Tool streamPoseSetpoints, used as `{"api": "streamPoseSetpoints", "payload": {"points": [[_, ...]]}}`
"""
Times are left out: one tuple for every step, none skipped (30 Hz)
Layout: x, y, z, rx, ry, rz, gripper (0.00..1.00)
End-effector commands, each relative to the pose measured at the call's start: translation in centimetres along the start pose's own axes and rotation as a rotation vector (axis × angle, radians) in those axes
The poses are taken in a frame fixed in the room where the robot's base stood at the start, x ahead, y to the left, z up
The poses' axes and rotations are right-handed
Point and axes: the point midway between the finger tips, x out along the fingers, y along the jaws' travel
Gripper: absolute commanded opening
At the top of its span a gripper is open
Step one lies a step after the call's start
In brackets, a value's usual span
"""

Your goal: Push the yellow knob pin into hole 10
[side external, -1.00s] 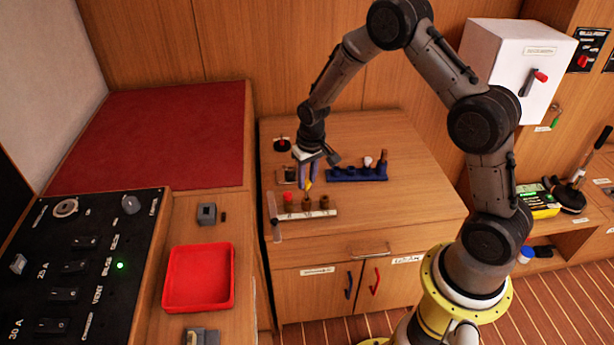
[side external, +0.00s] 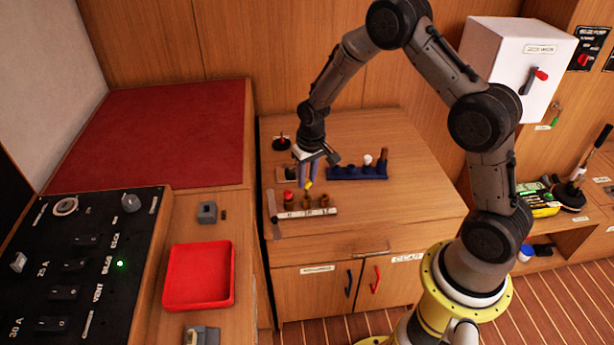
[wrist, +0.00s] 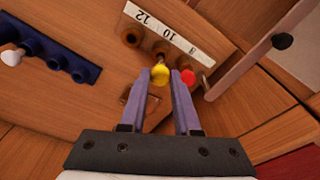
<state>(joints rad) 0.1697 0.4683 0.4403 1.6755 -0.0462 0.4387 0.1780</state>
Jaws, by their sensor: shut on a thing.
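The yellow knob pin (wrist: 160,74) is held between the purple fingertips of my gripper (wrist: 163,80). In the side view my gripper (side external: 308,182) is over the rack, with the yellow knob (side external: 309,185) just above the middle brown socket (side external: 307,201). The white-labelled rack (wrist: 183,30) shows "12" and "10" upside down in the wrist view. The middle socket (wrist: 160,47), beside the "10", is near the knob. The pin's shaft is hidden, so I cannot tell whether its tip is in the hole. A red knob (wrist: 187,76) stands beside the fingers.
A blue rack (side external: 357,173) with a white knob and a brown peg stands behind. A thin bar (side external: 273,212) lies left of the labelled rack. A red tray (side external: 199,277) sits on the left counter. The cabinet top to the right (side external: 420,190) is clear.

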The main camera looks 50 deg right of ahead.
Motion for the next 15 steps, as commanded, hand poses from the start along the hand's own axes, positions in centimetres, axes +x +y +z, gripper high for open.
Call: {"api": "streamPoseSetpoints", "payload": {"points": [[0.2, 0.0, 0.0, 0.000, 0.000, 0.000, 0.00], [0.2, 0.0, 0.0, 0.000, 0.000, 0.000, 0.00], [0.3, 0.0, 0.0, 0.000, 0.000, 0.000, 0.00], [0.4, 0.0, 0.0, 0.000, 0.000, 0.000, 0.00], [0.5, 0.0, 0.0, 0.000, 0.000, 0.000, 0.00], [0.6, 0.0, 0.1, 0.000, 0.000, 0.000, 0.00], [0.7, 0.0, 0.1, 0.000, 0.000, 0.000, 0.00], [0.8, 0.0, 0.1, 0.000, 0.000, 0.000, 0.00], [0.9, 0.0, 0.1, 0.000, 0.000, 0.000, 0.00], [0.9, 0.0, 0.1, 0.000, -0.001, 0.000, 0.00], [1.0, 0.0, 0.1, 0.000, -0.001, 0.000, 0.00], [1.1, 0.0, 0.1, 0.000, 0.000, 0.000, 0.00], [1.2, 0.0, 0.2, 0.000, 0.000, 0.000, 0.00], [1.3, 0.0, 0.2, 0.000, 0.000, 0.000, 0.00], [1.4, 0.0, 0.2, 0.000, 0.000, 0.000, 0.00]]}}
